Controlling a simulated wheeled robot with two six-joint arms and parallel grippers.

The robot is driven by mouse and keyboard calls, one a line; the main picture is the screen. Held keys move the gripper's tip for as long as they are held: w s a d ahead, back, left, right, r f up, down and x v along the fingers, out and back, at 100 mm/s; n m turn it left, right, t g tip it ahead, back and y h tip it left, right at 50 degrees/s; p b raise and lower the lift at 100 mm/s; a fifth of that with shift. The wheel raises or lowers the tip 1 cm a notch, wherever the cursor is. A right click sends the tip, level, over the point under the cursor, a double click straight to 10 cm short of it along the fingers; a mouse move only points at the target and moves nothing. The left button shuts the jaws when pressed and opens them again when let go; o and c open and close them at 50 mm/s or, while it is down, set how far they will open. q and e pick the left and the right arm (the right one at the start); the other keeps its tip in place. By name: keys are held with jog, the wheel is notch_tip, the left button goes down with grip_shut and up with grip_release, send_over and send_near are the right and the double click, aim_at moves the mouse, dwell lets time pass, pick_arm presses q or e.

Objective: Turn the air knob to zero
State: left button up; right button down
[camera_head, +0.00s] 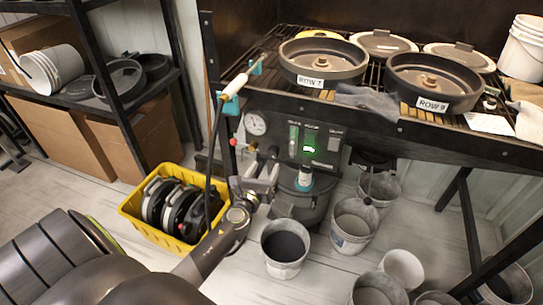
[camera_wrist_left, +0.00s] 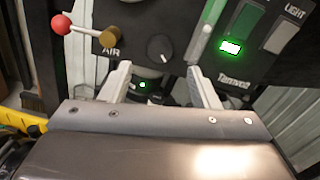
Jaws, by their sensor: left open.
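A brass valve (camera_wrist_left: 108,38) with a red ball handle (camera_wrist_left: 61,25) is to the left of the knob. My left gripper (camera_wrist_left: 159,76) is open, with its two pale fingers apart below the knob and nothing between them. In the head view, my left gripper (camera_head: 263,173) is in front of the panel (camera_head: 325,135). My right gripper is not in view.
A pressure gauge (camera_head: 255,124) is at the panel's left. A yellow crate (camera_head: 135,208) of discs stands on the floor to the left. Several buckets, including one with dark contents (camera_head: 285,270), stand below. The bench with round pans (camera_head: 323,60) overhangs the panel.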

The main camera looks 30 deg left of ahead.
aim_at(272, 156)
pick_arm(q)
jog(key=x, duration=0.6)
jog(key=shift+w+b, duration=0.3)
jog(key=shift+w, duration=0.05)
jog(key=c, duration=1)
